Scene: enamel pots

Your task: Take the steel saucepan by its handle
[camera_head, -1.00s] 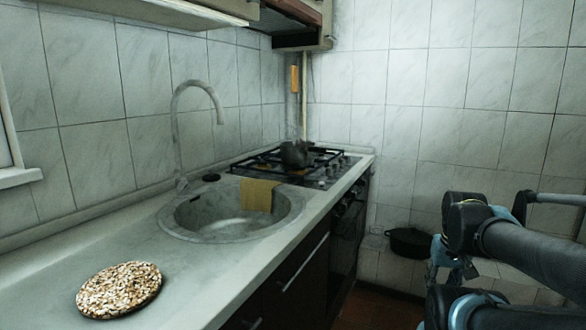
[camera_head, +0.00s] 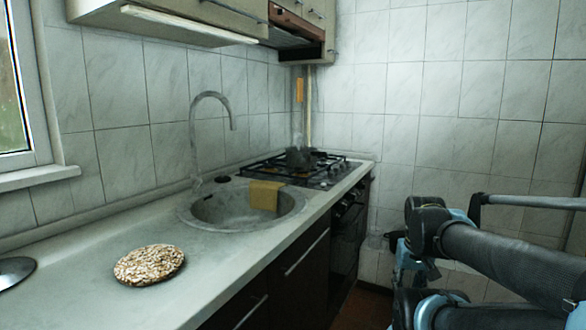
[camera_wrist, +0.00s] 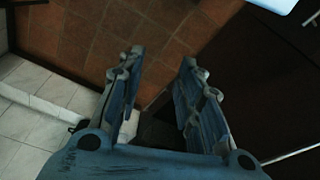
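A dark grey pot (camera_head: 299,158) stands on the gas hob at the far end of the counter. It is small in view, and I cannot tell whether it is the steel saucepan or which way a handle points. My gripper (camera_wrist: 158,66) is open and empty in the wrist view, its two blue fingers apart above a brown tiled floor. In the head view my arm is at the lower right, in front of the counter and well apart from the pot.
The black hob (camera_head: 262,171) lies beyond a round sink (camera_head: 200,213) with a yellow cloth (camera_head: 265,196) over its rim and a tall tap (camera_head: 192,130). A speckled round mat (camera_head: 149,264) and a dark disc (camera_head: 14,271) lie on the near counter. A range hood (camera_head: 297,40) hangs above.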

